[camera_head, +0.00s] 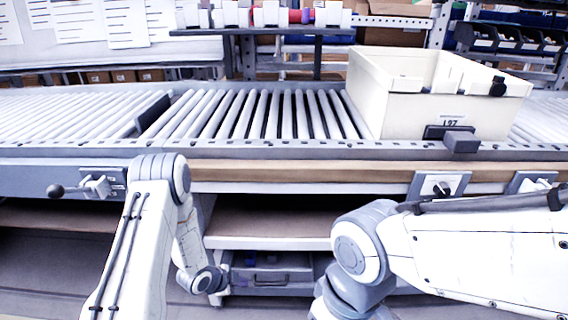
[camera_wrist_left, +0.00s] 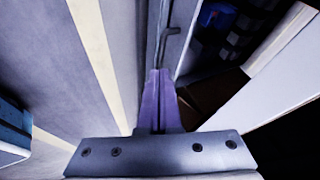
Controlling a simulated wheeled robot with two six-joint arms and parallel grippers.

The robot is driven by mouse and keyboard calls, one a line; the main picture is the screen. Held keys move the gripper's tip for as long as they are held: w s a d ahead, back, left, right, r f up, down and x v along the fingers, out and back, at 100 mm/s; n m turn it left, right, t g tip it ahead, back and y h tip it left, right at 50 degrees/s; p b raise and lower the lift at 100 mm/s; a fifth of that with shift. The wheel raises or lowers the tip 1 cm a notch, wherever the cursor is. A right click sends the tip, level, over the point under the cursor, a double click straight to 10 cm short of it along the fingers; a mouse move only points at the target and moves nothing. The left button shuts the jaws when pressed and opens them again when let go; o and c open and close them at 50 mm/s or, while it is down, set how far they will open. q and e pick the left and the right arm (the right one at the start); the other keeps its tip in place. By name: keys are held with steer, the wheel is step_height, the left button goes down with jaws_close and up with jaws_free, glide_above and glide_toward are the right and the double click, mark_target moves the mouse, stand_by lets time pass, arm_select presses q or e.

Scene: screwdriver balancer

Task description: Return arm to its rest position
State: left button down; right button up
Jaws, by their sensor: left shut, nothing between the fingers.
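My left gripper (camera_wrist_left: 158,78) shows in the left wrist view with its purple fingers together and nothing between them. In the head view my left arm (camera_head: 140,240) is bent at the elbow, in front of the conveyor. Its forearm hangs down to a wrist joint (camera_head: 205,281) in front of the lower shelves. My right arm (camera_head: 460,250) comes in from the right and bends down at its elbow joint. My right gripper is out of view.
A roller conveyor (camera_head: 285,115) runs across behind the arms, with a cream bin (camera_head: 400,95) on its right part. A black-knobbed lever (camera_head: 57,190) sticks out at the front left. Shelves (camera_head: 270,232) lie below, with a grey case (camera_head: 272,276).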

arm_select(q)
steer(key=s+d+r+n+g+y, duration=0.1)
steer(key=s+d+r+n+y, duration=0.2)
steer(key=r, duration=0.7)
steer(key=s+d+r+n+g, duration=0.15)
steer(key=d+r, duration=0.35)
steer(key=r, duration=0.5)
steer(key=s+d+r+n+g, duration=0.2)
steer(key=s+r, duration=0.4)
steer(key=s, duration=0.5)
steer(key=s+d+r+n+g, duration=0.1)
steer(key=s+d+r+n, duration=0.15)
steer(key=s+r, duration=0.65)
steer(key=s+r+p, duration=0.2)
steer(key=r+p, duration=1.3)
steer(key=p, duration=0.1)
steer(key=s+r+p, duration=0.1)
steer(key=r+p, duration=1.5)
steer(key=p, duration=0.1)
steer(key=shift+s, duration=0.35)
steer(key=shift+a, duration=0.1)
